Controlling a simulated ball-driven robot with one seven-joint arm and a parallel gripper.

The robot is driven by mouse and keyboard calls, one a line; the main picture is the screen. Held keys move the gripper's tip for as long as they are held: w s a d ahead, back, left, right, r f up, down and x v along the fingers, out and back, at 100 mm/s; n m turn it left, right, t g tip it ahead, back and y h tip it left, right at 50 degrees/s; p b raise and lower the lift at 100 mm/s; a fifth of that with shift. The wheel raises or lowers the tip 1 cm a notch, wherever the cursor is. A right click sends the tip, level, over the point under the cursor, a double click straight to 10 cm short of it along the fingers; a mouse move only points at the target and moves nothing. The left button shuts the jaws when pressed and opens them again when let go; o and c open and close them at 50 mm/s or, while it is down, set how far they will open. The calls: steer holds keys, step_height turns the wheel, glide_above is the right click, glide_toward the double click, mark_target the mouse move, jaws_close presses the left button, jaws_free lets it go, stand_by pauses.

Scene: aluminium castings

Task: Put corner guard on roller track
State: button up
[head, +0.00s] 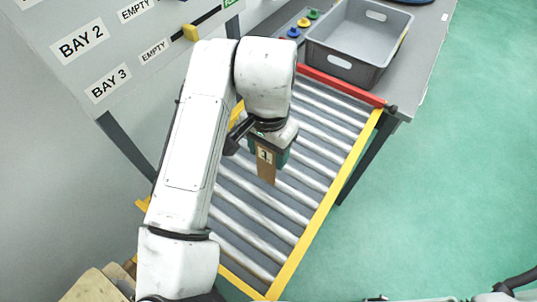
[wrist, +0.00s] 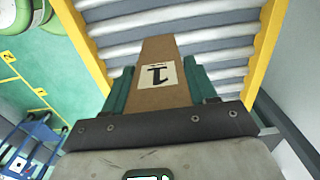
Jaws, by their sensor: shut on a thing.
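The corner guard (head: 267,174) is a brown cardboard piece with a white label marked 1. It hangs below my gripper (head: 268,152) in the head view, and it also shows in the wrist view (wrist: 160,48). My gripper's teal fingers (wrist: 158,78) are shut on it from both sides. The roller track (head: 310,152) has grey metal rollers between yellow side rails, and it fills the upper part of the wrist view (wrist: 215,32). The guard is over the rollers; I cannot tell whether its lower end touches them. My arm hides part of the track's left side.
A red bar (head: 342,86) crosses the track's far end. Beyond it a grey bin (head: 345,62) stands on a grey table, beside several coloured knobs. A panel with BAY 2 and BAY 3 labels (head: 107,84) is at left. Green floor is open at right. The visible rollers are empty.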

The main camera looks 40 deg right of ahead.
steer(key=shift+f, duration=1.25)
steer(key=shift+f, duration=0.15)
steer(key=o, duration=1)
steer(key=shift+o, duration=0.2)
step_height(320, 180, up, 12)
